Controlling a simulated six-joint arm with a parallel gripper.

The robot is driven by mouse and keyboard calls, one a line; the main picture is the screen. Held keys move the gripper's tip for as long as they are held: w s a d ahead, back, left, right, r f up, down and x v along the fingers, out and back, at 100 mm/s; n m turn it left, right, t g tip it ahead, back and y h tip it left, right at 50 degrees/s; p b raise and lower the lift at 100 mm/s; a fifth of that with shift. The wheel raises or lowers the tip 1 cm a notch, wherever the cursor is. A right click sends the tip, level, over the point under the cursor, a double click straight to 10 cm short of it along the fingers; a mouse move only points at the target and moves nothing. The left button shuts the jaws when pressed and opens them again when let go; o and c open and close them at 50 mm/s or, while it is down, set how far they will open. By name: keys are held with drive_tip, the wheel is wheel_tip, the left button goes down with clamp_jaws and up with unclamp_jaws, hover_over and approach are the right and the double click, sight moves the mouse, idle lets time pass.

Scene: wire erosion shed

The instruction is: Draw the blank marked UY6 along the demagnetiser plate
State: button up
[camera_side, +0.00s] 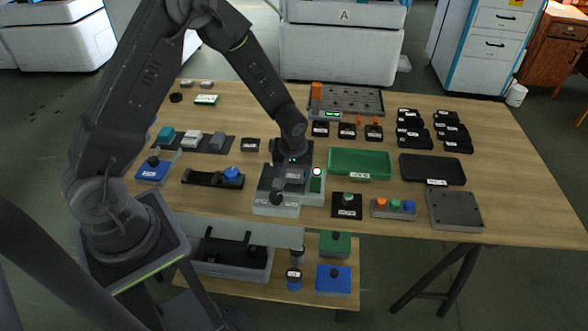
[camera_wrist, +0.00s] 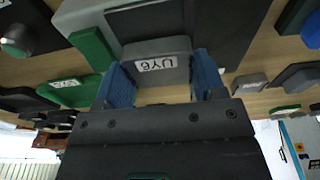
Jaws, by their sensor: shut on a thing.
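The grey blank marked UY6 (camera_wrist: 160,72) is between the blue fingers of my gripper (camera_wrist: 163,85) in the wrist view, its label facing the camera. My gripper (camera_side: 293,168) is shut on it. In the side view the gripper is over the grey machine (camera_side: 277,208) at the table's front middle. This machine, with a dark top plate and a green panel (camera_side: 317,184) with a lit round light, looks like the demagnetiser. The dark plate (camera_wrist: 150,22) shows just beyond the blank in the wrist view. I cannot tell whether the blank touches it.
A green tray (camera_side: 345,173) and a black tray (camera_side: 432,170) lie to the right. A black fixture with a blue knob (camera_side: 231,174) is to the left. Grey blocks (camera_side: 192,139) lie farther left.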

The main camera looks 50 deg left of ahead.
sight(265, 174)
drive_tip(key=shift+a, duration=0.15)
drive_tip(key=shift+s+a, duration=0.8)
drive_tip(key=shift+s, duration=0.1)
drive_tip(key=shift+s+a, duration=0.1)
drive_tip(key=shift+s+a, duration=0.85)
drive_tip(key=shift+s, duration=0.05)
drive_tip(key=shift+a, duration=0.1)
drive_tip(key=shift+s+a, duration=0.9)
drive_tip(key=shift+s, duration=0.05)
drive_tip(key=shift+r, duration=0.15)
wheel_tip(265, 174, up, 7)
drive_tip(key=shift+r, duration=0.15)
idle(0.9)
